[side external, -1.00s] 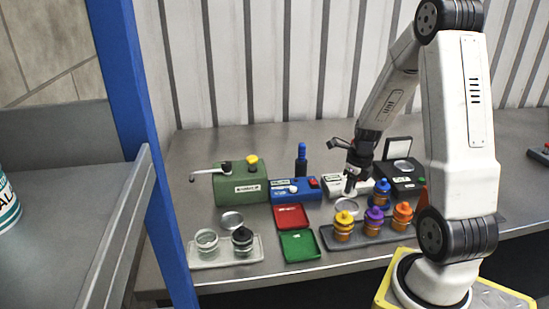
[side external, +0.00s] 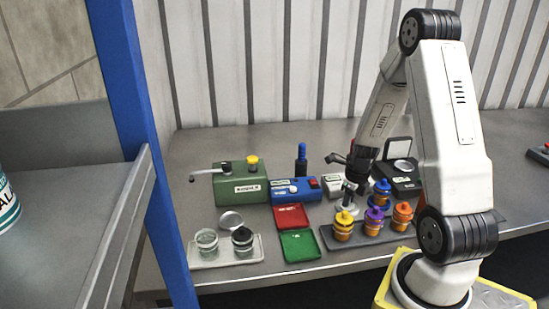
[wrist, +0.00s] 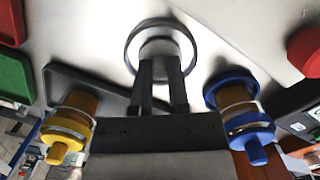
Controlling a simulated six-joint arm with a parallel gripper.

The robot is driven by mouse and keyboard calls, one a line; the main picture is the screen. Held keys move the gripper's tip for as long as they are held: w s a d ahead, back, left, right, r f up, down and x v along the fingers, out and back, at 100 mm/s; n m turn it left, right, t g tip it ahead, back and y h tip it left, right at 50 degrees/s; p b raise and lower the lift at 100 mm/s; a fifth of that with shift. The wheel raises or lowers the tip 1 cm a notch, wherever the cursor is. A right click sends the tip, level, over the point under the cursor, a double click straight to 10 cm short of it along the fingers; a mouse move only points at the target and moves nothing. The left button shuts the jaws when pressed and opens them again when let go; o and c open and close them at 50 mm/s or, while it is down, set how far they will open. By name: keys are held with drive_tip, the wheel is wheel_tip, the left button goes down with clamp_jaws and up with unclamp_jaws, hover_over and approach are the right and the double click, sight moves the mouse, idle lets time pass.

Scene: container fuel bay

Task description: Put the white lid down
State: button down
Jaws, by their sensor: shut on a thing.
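The white lid (wrist: 161,42) shows in the wrist view as a pale round piece with a dark rim and a raised middle. My gripper (wrist: 161,68) is shut on that raised middle. In the side view my gripper (side external: 348,202) is low, just behind the yellow-capped bottle (side external: 343,226), and mostly hides the lid. I cannot tell whether the lid touches the table. The yellow bottle (wrist: 70,128) and blue-capped bottle (wrist: 240,115) flank my fingers in the wrist view.
A dark tray (side external: 370,240) holds capped bottles, including purple (side external: 374,222) and orange (side external: 402,216). Red (side external: 291,215) and green (side external: 300,245) trays lie to its left. A silver dish (side external: 231,220) lies behind the jar tray (side external: 225,258). Instrument boxes stand behind.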

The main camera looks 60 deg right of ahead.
sight(352, 207)
drive_tip(key=shift+f, duration=0.15)
drive_tip(key=c, duration=0.6)
unclamp_jaws()
wheel_tip(352, 207, up, 12)
drive_tip(key=s, duration=0.1)
drive_tip(key=shift+s, duration=0.2)
idle(0.4)
drive_tip(key=shift+a, duration=0.1)
idle(0.4)
